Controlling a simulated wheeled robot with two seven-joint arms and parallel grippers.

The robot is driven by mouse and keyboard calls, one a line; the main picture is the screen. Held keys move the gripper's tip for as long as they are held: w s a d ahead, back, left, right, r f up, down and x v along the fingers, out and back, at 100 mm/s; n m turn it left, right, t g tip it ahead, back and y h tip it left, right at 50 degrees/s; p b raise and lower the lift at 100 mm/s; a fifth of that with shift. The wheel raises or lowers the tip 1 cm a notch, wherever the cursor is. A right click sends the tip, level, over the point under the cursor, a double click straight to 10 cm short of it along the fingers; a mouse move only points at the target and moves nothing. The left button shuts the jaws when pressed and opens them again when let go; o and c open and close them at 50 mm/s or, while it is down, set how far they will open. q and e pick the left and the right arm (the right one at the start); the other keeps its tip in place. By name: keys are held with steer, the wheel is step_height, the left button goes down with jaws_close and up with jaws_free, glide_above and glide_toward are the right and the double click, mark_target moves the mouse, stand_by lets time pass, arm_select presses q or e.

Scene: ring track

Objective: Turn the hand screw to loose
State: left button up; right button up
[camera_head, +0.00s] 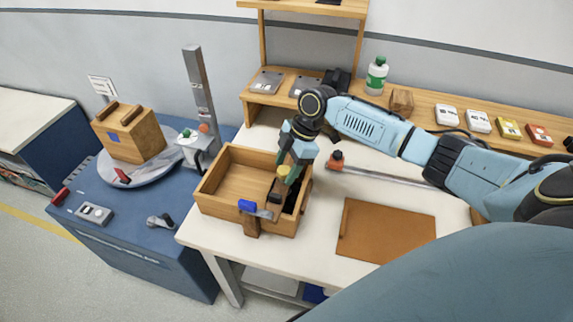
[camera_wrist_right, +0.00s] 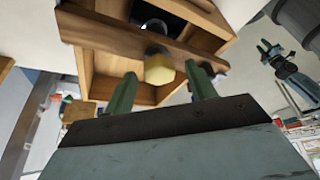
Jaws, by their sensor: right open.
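The yellow hand screw (camera_wrist_right: 160,70) sits on a wooden bar of the open wooden box (camera_head: 222,204). In the right wrist view it is between the two green fingers of my right gripper (camera_wrist_right: 163,90), with gaps on both sides. In the head view the hand screw (camera_head: 284,170) shows partly beside my right gripper (camera_head: 287,182), which points down into the box's right part. My right gripper is open. A small teal and dark gripper shape (camera_wrist_right: 270,48), seemingly my left one, shows at the right of the wrist view. Its jaws are too small to judge.
A brown board (camera_head: 385,231) lies on the white table to the right. An orange-ended metal bar (camera_head: 337,159) lies behind it. A blue bench (camera_head: 150,255) with a wooden block (camera_head: 138,138) stands left.

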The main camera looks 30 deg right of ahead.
steer(key=shift+c, duration=0.5)
steer(key=c, duration=0.9)
steer(key=shift+n+g+b, duration=0.3)
steer(key=shift+n+g, duration=0.1)
steer(key=shift+n, duration=0.5)
steer(key=o, duration=1)
steer(key=v, duration=1.3)
steer(key=shift+r, duration=0.15)
steer(key=shift+s+d, duration=0.1)
